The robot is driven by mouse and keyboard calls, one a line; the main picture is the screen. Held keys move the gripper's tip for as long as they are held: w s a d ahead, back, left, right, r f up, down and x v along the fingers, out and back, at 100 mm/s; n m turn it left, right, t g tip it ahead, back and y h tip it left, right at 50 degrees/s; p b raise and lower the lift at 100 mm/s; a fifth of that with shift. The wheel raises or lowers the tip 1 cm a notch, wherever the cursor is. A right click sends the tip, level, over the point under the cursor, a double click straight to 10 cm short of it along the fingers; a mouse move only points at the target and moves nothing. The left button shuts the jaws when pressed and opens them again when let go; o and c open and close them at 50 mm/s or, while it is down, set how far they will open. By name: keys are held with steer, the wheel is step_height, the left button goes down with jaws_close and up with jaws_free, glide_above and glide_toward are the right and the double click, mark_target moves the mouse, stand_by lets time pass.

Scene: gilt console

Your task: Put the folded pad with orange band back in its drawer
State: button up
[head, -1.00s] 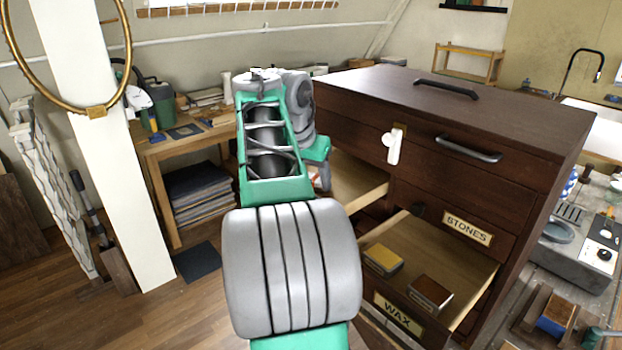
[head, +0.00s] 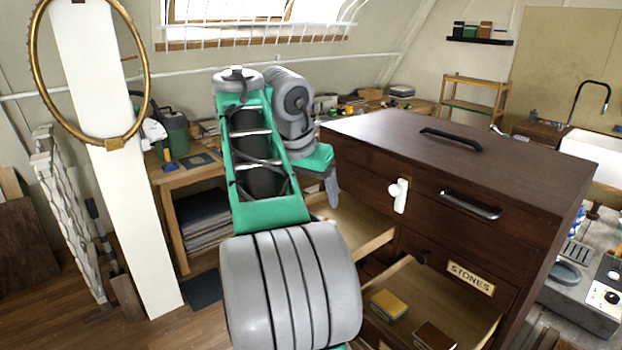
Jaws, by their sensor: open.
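I cannot make out the folded pad with the orange band. A small orange patch shows beside my arm at the edge of the upper open drawer (head: 362,232), too small to identify. That drawer is pulled out of the dark wooden chest (head: 430,148), and my arm hides part of it. A lower drawer (head: 448,300) is also open and holds a yellow-topped block (head: 389,304) and a brown-topped block (head: 434,337). My arm reaches over the left of the chest, with its far end down by the upper drawer.
A white knob-like fitting (head: 399,195) and a dark handle (head: 470,204) stick out above. A white post (head: 118,190) with a gold ring (head: 147,75) stands left. The chest top is clear apart from its handle.

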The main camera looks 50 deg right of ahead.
steer(key=w+a+f+n+t, duration=0.1)
steer(key=w+a+f+n, duration=0.1)
steer(key=a+n, duration=0.35)
steer(key=w+a+f+n+t, duration=0.1)
steer(key=w+a+f+n, duration=0.2)
steer(key=a, duration=0.6)
steer(key=s+a+f+n+y, duration=0.1)
steer(key=a+f+n, duration=0.1)
steer(key=a+f, duration=0.2)
steer(key=s+a+f+n+t+y, duration=0.1)
steer(key=a+f, duration=0.4)
steer(key=a, duration=0.5)
steer(key=s+a+f+n+t+y, duration=0.1)
steer(key=a+f+n, duration=0.3)
steer(key=a, duration=0.4)
steer(key=shift+s+f+n+y, duration=0.15)
steer(key=shift+s+n+y, duration=0.3)
steer(key=shift+y, duration=0.35)
